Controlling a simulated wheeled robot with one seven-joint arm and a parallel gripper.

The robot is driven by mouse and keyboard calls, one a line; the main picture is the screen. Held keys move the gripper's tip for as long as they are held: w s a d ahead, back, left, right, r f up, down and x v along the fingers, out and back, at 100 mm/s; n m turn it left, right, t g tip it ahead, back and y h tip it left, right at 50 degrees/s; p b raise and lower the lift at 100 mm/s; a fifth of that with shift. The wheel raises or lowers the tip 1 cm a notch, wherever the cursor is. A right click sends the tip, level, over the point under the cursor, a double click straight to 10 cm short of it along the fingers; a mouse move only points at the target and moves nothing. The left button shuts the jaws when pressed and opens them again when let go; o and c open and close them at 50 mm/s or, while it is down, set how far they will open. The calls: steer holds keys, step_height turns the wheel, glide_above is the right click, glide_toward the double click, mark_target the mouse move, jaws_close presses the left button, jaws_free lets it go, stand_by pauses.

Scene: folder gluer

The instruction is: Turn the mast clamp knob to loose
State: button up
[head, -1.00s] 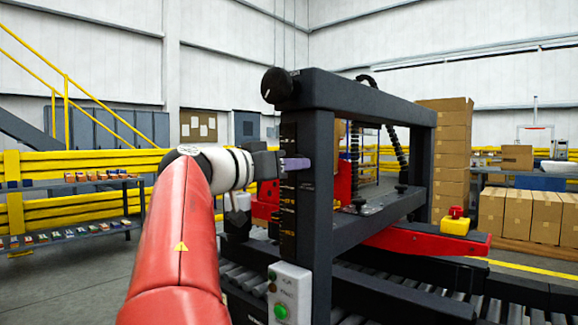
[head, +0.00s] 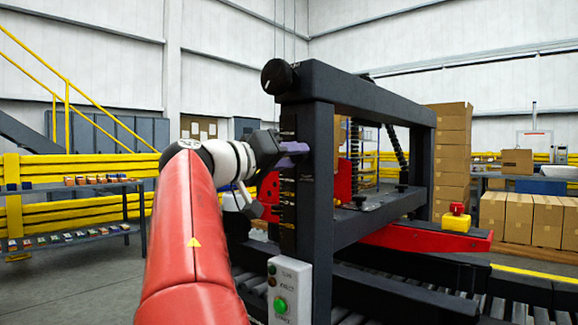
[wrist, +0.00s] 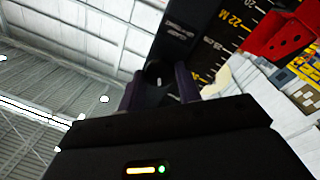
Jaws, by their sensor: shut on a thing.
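The mast clamp knob (wrist: 154,74) is a small dark knob with a pale mark, seen between my fingertips in the wrist view. My gripper (wrist: 159,80) is shut on it, one purple finger on each side. In the head view my gripper (head: 295,147) is at the front post of the black frame (head: 318,180), tilted, and the held knob is hidden behind the fingers. The wrist view shows the post with a yellow and white scale (wrist: 235,35) beside the knob. Small printing near the knob is too blurred to read.
Another larger black knob (head: 278,77) sits on the frame's top corner, above my gripper. A control box (head: 289,290) with a green button is low on the post. Red machine parts (head: 425,238) and rollers lie behind it. A shelf (head: 75,205) stands at left.

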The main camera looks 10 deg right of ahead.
steer(key=n+t+b, duration=0.1)
steer(key=n+b, duration=0.1)
steer(key=n, duration=0.4)
steer(key=shift+s+d+f+n, duration=0.1)
steer(key=shift+n, duration=0.3)
steer(key=n, duration=0.3)
steer(key=n+t+b, duration=0.1)
steer(key=n, duration=0.2)
steer(key=shift+n+y, duration=0.3)
steer(key=shift+n, duration=0.1)
steer(key=o, duration=1)
steer(key=shift+c, duration=0.2)
steer(key=shift+s, duration=0.1)
steer(key=r+b+v, duration=0.1)
steer(key=b+v, duration=0.1)
steer(key=v, duration=0.5)
steer(key=shift+s+a+f, duration=0.2)
steer(key=shift+a+f, duration=0.15)
steer(key=shift+f, duration=0.1)
